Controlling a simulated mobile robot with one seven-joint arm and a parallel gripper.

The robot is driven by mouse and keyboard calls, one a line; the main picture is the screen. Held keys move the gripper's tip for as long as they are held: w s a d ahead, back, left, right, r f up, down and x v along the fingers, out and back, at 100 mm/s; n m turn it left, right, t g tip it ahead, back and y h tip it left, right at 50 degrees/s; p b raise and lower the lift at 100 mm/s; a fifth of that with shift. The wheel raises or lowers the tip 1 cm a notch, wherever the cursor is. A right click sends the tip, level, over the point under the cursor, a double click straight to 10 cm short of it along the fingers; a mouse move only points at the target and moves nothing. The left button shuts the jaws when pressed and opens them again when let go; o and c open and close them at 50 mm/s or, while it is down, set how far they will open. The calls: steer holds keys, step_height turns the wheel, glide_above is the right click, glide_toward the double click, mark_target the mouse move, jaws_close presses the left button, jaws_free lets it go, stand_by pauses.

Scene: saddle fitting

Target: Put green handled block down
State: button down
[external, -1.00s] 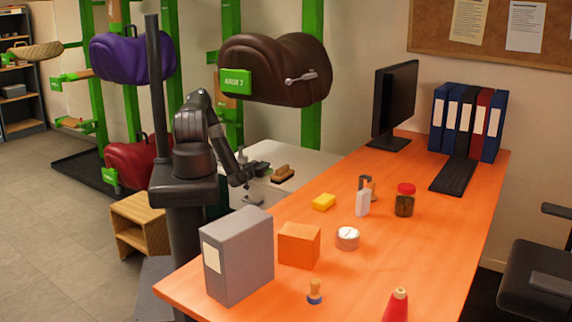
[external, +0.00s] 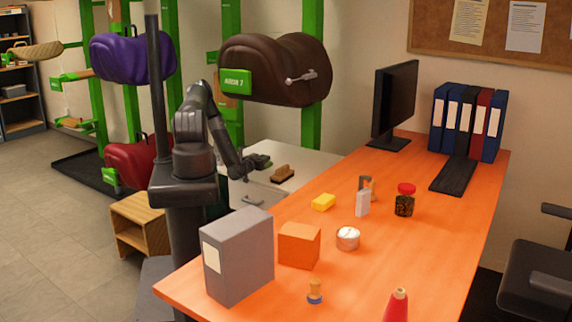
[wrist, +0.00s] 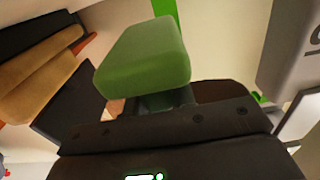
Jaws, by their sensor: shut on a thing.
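The green handled block shows large in the wrist view (wrist: 143,58), as a rounded green part on a short dark neck. My gripper (wrist: 163,100) is shut on it at the neck; the fingertips are mostly hidden by the dark bar in front. In the external view, my gripper (external: 250,164) is over the light-topped cabinet (external: 310,161), behind the orange desk. The block shows there as a small dark green shape (external: 262,160) at its end. I cannot tell whether the block touches the cabinet top.
A brown brush (external: 282,174) lies on the cabinet just right of my gripper; a tan and black brush-like thing (wrist: 35,70) shows at left in the wrist view. The orange desk (external: 400,255) holds several items. A brown saddle (external: 275,70) hangs above the cabinet.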

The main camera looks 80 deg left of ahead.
steer(key=shift+r, duration=3.2)
